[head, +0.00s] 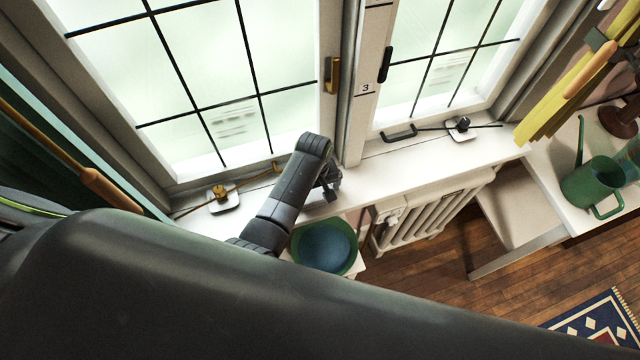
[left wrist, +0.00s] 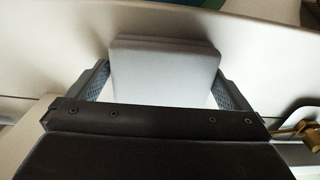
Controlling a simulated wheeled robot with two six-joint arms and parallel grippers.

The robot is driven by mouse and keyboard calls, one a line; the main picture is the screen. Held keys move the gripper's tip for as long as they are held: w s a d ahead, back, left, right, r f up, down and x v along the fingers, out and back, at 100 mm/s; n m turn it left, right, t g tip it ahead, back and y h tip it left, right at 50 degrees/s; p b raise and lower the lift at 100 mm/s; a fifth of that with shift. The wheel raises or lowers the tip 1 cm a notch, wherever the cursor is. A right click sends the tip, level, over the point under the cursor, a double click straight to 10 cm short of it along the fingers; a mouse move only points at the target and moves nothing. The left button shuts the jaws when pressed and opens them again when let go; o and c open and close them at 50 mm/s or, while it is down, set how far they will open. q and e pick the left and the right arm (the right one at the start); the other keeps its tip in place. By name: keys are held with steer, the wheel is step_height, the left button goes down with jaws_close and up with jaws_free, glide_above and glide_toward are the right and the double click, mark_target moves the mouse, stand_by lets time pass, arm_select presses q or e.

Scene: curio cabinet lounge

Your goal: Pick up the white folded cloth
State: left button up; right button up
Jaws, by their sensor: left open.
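The white folded cloth (left wrist: 165,78) shows in the left wrist view as a pale block with rounded corners and a layered far edge. It lies on the white window sill (head: 430,148). My left gripper (head: 328,186) is over the sill in the head view. In the left wrist view its two fingers (left wrist: 163,72) are open, one on each side of the cloth, with small gaps visible. In the head view I cannot make out the cloth; my arm and gripper seem to hide it. My right gripper is not in view.
Window latches sit on the sill at left (head: 222,198) and right (head: 462,128). A green bowl with a blue inside (head: 325,246) stands below the sill, beside a white radiator (head: 430,212). A green watering can (head: 592,183) stands at the far right.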

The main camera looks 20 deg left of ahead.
arm_select(q)
steer(key=shift+w+f, duration=0.1)
steer(key=shift+f, duration=0.1)
steer(key=shift+s+r, duration=0.1)
steer(key=shift+s, duration=0.1)
steer(key=shift+c, duration=0.3)
steer(key=shift+s+r, duration=0.15)
steer(key=shift+s, duration=0.1)
steer(key=c, duration=0.5)
steer(key=shift+w, duration=0.15)
steer(key=shift+c, duration=0.8)
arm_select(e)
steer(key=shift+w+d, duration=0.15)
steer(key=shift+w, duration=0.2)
